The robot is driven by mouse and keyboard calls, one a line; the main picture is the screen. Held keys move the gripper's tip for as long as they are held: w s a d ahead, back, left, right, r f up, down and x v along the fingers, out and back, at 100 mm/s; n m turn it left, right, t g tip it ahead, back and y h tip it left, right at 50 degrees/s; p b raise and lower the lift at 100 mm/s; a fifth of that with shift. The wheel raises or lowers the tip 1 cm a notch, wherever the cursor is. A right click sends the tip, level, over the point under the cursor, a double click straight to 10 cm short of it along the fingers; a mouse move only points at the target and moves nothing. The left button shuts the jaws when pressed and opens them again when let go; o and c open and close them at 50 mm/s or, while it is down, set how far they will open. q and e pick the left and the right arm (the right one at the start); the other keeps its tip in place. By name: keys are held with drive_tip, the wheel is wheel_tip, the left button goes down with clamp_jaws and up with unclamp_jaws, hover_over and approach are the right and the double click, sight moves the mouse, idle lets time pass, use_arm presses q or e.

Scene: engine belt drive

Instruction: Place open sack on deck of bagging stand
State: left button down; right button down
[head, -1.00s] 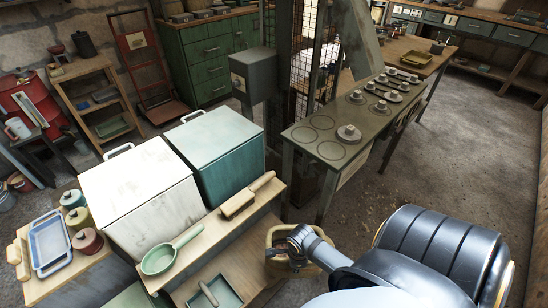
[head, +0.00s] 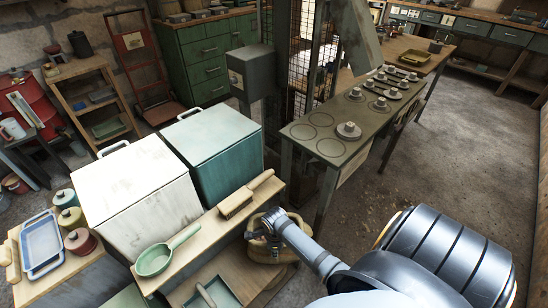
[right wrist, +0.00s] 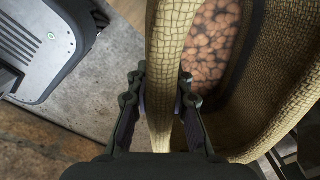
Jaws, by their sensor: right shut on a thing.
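The open sack (head: 262,252) is tan woven cloth and hangs from my right gripper (head: 268,222) at the bottom middle of the head view. In the right wrist view my right gripper (right wrist: 162,95) is shut on the sack's rim (right wrist: 165,70), one finger on each side. The sack's mouth is open, and round brown pieces (right wrist: 208,45) show inside it. In the head view the sack is beside the front wooden shelf; whether it touches is unclear. I cannot tell for sure which structure is the bagging stand. My left gripper is not in view.
A wooden shelf holds a brush (head: 245,195) and a green scoop (head: 155,260). Behind it stand a white bin (head: 135,190) and a teal bin (head: 215,150). A green table (head: 330,135) with weights stands behind the sack. The floor at right is clear.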

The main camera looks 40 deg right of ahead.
drive_tip(key=f, duration=0.1)
drive_tip(key=f+b, duration=0.1)
drive_tip(key=f, duration=0.1)
drive_tip(key=shift+w+f+b, duration=0.25)
drive_tip(key=shift+f+b, duration=0.05)
drive_tip(key=shift+f, duration=0.1)
drive_tip(key=c, duration=1.2)
unclamp_jaws()
drive_tip(key=shift+s, duration=0.1)
drive_tip(key=shift+r, duration=0.1)
wheel_tip(320, 180, up, 11)
drive_tip(key=p, duration=0.3)
drive_tip(key=shift+s+a+p, duration=0.15)
drive_tip(key=shift+p, duration=0.25)
drive_tip(key=shift+r, duration=0.4)
